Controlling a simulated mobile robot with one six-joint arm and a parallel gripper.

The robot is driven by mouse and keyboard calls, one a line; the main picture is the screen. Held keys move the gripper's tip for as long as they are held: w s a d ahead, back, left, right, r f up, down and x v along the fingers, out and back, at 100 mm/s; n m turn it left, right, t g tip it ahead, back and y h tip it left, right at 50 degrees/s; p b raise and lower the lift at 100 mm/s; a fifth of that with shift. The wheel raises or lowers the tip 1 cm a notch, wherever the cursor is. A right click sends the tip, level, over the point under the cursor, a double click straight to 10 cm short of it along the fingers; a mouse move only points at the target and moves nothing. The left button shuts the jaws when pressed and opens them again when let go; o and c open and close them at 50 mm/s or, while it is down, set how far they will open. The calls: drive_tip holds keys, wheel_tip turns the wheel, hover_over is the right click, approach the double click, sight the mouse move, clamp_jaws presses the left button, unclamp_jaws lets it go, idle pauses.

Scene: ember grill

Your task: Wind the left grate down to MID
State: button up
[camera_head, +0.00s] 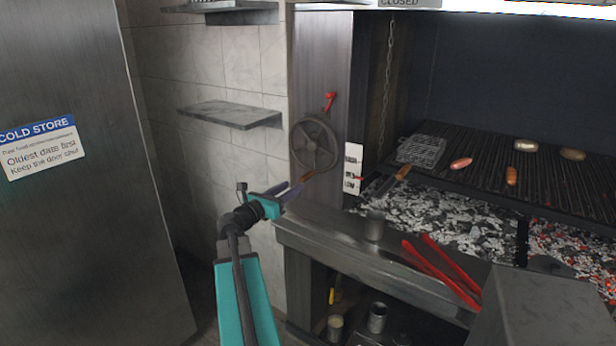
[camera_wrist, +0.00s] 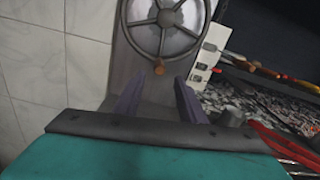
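The spoked hand wheel (camera_head: 314,145) is on the dark metal post left of the grill. It fills the top of the wrist view (camera_wrist: 129,12). Its brown crank knob (camera_wrist: 159,70) is at the bottom of the rim. My gripper (camera_head: 296,187) is open in front of the wheel's lower edge. In the wrist view its fingers (camera_wrist: 161,80) stand either side of the knob; contact is not clear. A white height plate (camera_head: 352,160) is right of the wheel. A small red pointer (camera_head: 361,178) appears near the MID mark. The grate (camera_head: 465,180) is over coals.
A red lever (camera_head: 329,100) sits above the wheel and a chain (camera_head: 387,75) hangs to its right. Red tongs (camera_head: 440,272) and a metal cup (camera_head: 375,226) are on the front ledge (camera_head: 330,240). Sausages and patties lie on the grate. A wall shelf (camera_head: 230,115) is at left.

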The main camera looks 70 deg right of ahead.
sight(313, 173)
drive_tip(key=p+x, duration=0.1)
drive_tip(key=x, duration=0.9)
drive_tip(key=shift+d, duration=0.25)
clamp_jaws()
